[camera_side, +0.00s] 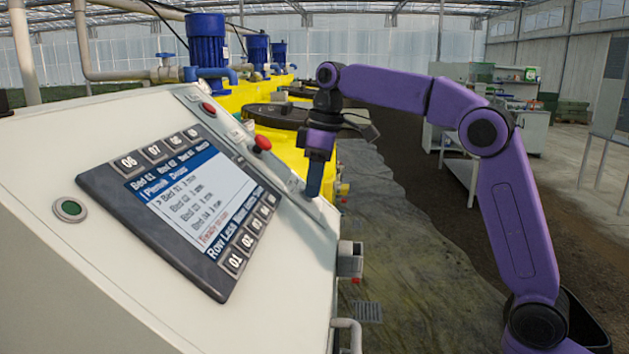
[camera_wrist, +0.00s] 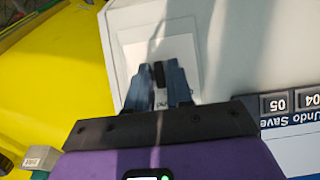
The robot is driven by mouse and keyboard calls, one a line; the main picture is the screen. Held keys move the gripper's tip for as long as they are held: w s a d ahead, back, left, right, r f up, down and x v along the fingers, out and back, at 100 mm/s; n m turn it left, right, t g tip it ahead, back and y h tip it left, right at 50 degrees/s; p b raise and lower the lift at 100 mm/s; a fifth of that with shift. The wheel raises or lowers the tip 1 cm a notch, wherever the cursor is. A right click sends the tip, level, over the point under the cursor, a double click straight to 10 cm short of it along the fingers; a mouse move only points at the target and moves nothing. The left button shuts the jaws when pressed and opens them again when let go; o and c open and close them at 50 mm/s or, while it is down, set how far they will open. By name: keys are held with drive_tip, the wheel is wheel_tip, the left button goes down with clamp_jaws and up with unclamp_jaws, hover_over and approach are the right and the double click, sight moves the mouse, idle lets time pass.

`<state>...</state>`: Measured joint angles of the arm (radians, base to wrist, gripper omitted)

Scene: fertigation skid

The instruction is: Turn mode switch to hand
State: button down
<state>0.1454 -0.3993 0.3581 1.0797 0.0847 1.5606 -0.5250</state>
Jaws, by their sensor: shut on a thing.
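The mode switch shows in the wrist view as a small black knob (camera_wrist: 158,73) on a pale label plate (camera_wrist: 178,48) on the white cabinet. My gripper (camera_wrist: 159,80) has its two blue-grey fingers on either side of the knob, shut on it. The knob lies roughly in line with the fingers in this view. A bit of lettering shows between the fingers but is too small to read. In the side view my gripper (camera_side: 314,190) points down at the right edge of the sloped panel, and its fingers hide the knob.
The white control cabinet (camera_side: 130,280) carries a display with keys (camera_side: 195,205), a green button (camera_side: 69,209) and red buttons (camera_side: 208,108) (camera_side: 262,143). Yellow tanks (camera_side: 240,97) with blue motors (camera_side: 207,45) stand behind. The floor right of the cabinet is open.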

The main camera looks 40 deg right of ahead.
drive_tip(key=c, duration=1.2)
unclamp_jaws()
drive_tip(key=shift+r, duration=0.1)
drive_tip(key=shift+s+d+r, duration=0.15)
drive_tip(key=shift+r, duration=1.05)
drive_tip(key=shift+s+d+r, duration=0.15)
drive_tip(key=shift+r, duration=1.1)
drive_tip(key=shift+s+d+r, duration=0.15)
drive_tip(key=shift+r, duration=1.05)
